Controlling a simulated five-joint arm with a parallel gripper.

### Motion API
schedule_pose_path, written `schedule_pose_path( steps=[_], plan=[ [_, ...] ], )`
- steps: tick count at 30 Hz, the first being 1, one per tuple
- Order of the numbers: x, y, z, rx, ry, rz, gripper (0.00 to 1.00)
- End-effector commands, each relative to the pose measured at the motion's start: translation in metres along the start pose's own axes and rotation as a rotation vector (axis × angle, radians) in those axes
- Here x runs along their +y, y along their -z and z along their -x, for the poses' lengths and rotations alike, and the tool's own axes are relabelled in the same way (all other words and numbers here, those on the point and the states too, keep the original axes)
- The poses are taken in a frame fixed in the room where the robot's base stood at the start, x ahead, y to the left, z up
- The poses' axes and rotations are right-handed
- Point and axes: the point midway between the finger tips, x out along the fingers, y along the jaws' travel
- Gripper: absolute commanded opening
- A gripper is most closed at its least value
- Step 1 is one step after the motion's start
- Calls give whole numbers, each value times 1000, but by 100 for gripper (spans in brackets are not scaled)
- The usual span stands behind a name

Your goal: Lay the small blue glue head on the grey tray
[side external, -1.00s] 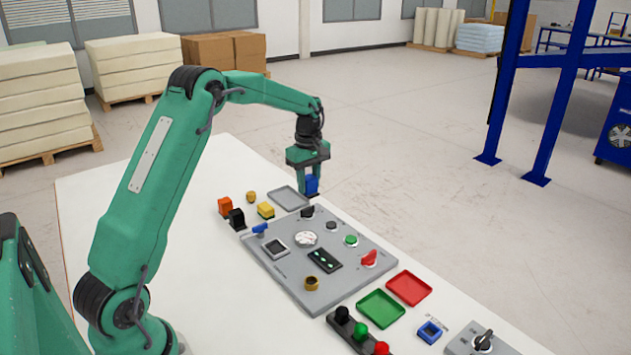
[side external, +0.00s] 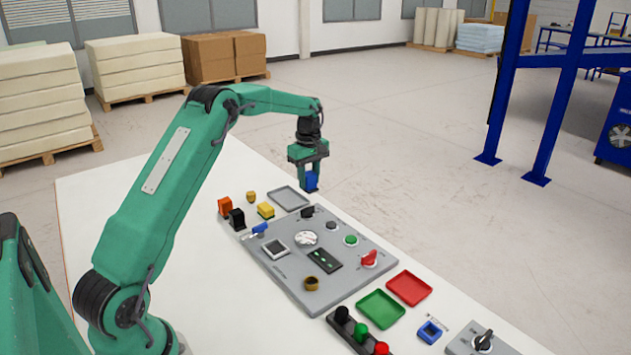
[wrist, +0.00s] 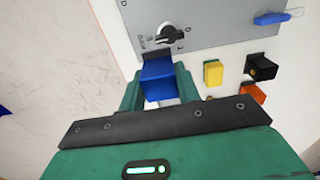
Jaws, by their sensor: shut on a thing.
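My gripper (side external: 311,179) is shut on the small blue glue head (side external: 312,181). It holds the head in the air near the far end of the panel, to the right of the grey tray in the side view. In the wrist view the blue head (wrist: 159,80) sits between the two green fingers, near the panel's edge. The grey tray (side external: 291,196) is flat and looks empty in the side view; I cannot make it out in the wrist view.
A grey control panel (side external: 345,284) with a black rotary knob (wrist: 174,36) lies close by. Yellow (side external: 265,210), black (side external: 236,218) and orange (side external: 225,206) blocks stand left of the tray. Green (side external: 380,309) and red (side external: 409,288) trays lie nearer the front.

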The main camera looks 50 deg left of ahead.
Motion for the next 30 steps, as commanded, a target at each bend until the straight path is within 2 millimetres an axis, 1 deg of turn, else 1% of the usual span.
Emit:
schedule_pose_path(
  steps=[1,9,12,15,19,26,30],
  plan=[
    [0,10,-6,0,0,4,2],
    [0,54,-32,0,-1,4,2],
    [0,68,-40,1,-1,3,2],
    [0,77,-46,1,-1,2,2],
    [0,83,-49,0,-1,0,2],
    [0,84,-51,0,-1,0,2],
    [0,83,-63,-1,1,0,2]
  ],
)
